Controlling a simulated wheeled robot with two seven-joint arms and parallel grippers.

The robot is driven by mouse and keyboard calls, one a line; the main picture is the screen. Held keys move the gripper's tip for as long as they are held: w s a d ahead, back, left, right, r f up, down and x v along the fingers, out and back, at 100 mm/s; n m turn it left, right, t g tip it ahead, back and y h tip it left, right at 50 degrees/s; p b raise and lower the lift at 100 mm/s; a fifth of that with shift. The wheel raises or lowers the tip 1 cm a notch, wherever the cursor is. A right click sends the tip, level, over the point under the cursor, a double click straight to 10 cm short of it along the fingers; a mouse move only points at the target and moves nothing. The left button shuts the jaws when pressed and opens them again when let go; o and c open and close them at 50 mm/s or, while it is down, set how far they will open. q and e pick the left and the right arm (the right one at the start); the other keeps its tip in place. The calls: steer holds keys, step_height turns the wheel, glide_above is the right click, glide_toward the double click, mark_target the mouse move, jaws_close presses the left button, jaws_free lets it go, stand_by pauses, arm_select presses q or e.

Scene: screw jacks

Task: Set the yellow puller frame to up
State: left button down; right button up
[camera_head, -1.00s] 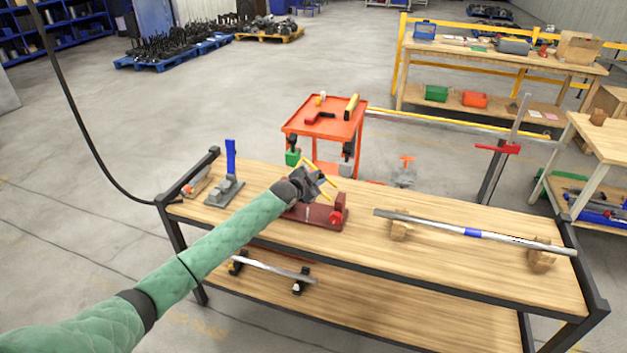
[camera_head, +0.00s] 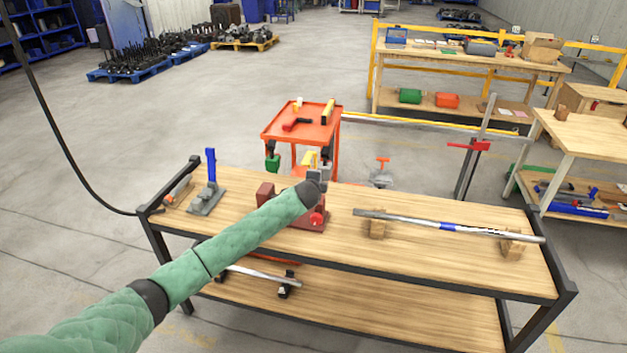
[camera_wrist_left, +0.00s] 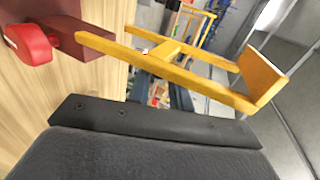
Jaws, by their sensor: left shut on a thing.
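The yellow puller frame (camera_head: 310,160) rises above the red jack (camera_head: 281,205) on the bench; my left gripper hides part of it. In the left wrist view the frame (camera_wrist_left: 165,68) is a long bar with a crossbar and a wide end plate. It reaches away from the red body (camera_wrist_left: 75,30) and the bench top, roughly upright. My left gripper (camera_head: 319,178) is at the frame, above the right part of the jack, and is shut on it. My right gripper is not in view.
The wooden bench (camera_head: 420,262) also holds a grey stand with a blue handle (camera_head: 210,165) at left. A metal bar (camera_head: 480,231) on wooden blocks lies at right. An orange cart (camera_head: 290,122) stands behind the bench. A round red knob (camera_wrist_left: 27,43) sits beside the frame's base.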

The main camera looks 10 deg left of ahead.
arm_select(q)
steer(key=shift+d, duration=0.3)
steer(key=shift+d+f+m+y, duration=0.15)
steer(key=shift+d+m+y, duration=0.1)
steer(key=shift+m+y, duration=0.15)
steer(key=c, duration=1.3)
jaws_free()
steer(key=shift+s, duration=0.35)
steer(key=shift+b+v, duration=1.35)
steer(key=shift+v, duration=2.2)
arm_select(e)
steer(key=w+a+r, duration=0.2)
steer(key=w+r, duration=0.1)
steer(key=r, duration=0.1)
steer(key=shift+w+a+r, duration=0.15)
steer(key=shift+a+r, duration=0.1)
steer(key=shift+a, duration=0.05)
arm_select(q)
steer(key=shift+d, duration=0.1)
